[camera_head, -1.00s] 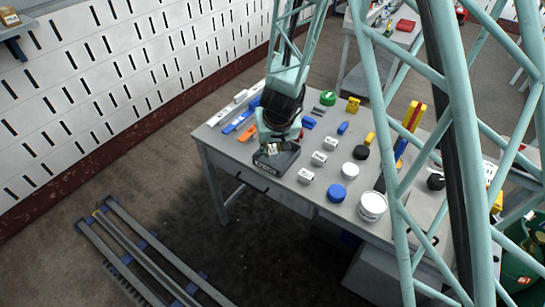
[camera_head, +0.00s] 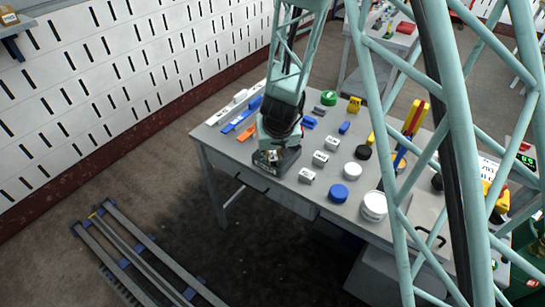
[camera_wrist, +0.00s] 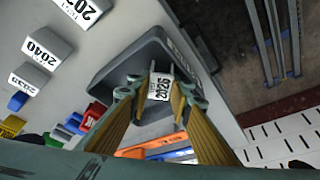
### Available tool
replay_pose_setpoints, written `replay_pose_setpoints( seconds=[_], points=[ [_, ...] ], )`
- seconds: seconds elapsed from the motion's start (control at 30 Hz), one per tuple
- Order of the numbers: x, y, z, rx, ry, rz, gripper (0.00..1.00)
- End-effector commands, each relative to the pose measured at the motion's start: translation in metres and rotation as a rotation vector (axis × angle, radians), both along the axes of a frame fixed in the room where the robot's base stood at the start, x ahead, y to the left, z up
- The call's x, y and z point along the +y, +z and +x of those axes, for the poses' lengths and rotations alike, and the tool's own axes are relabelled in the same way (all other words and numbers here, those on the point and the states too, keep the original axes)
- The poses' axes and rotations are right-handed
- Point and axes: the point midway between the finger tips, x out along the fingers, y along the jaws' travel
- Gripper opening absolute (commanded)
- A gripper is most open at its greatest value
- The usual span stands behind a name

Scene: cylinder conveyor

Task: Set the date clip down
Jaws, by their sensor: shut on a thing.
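My gripper (camera_wrist: 160,95) is shut on a white date clip (camera_wrist: 159,86) with dark digits, its last ones looking like 26 or 25. The clip is between the two fingertips, over the inside of a dark grey tray (camera_wrist: 112,72). I cannot tell whether it touches the tray floor. In the head view my gripper (camera_head: 274,152) is low at the tray (camera_head: 289,163), on the near left part of the table, and hides most of its inside. The held clip is barely visible there.
Other date clips (camera_head: 306,175) stand in a row right of the tray; one reads 2040 (camera_wrist: 47,46). A blue round lid (camera_head: 338,193) and a white tub (camera_head: 373,206) are farther right. Orange (camera_head: 247,131) and blue strips lie behind the tray. The table's front edge is close.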

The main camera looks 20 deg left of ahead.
Motion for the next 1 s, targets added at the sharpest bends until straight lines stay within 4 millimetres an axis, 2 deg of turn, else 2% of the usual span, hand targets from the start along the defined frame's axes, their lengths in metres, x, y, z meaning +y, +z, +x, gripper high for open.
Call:
replay_pose_setpoints(
  seconds=[0.3,0.33,0.4,0.77,1.0],
  points=[
    [0.0000,-0.0037,0.0000,0.000,-0.001,0.000,0.12],
    [0.0000,-0.0034,0.0000,0.000,-0.001,0.000,0.20],
    [0.0000,-0.0029,0.0000,0.000,-0.001,0.000,0.24],
    [0.0000,-0.0020,0.0001,0.000,0.000,0.000,0.24],
    [-0.0005,0.0053,-0.0012,-0.001,0.001,0.000,0.24]
  ],
)
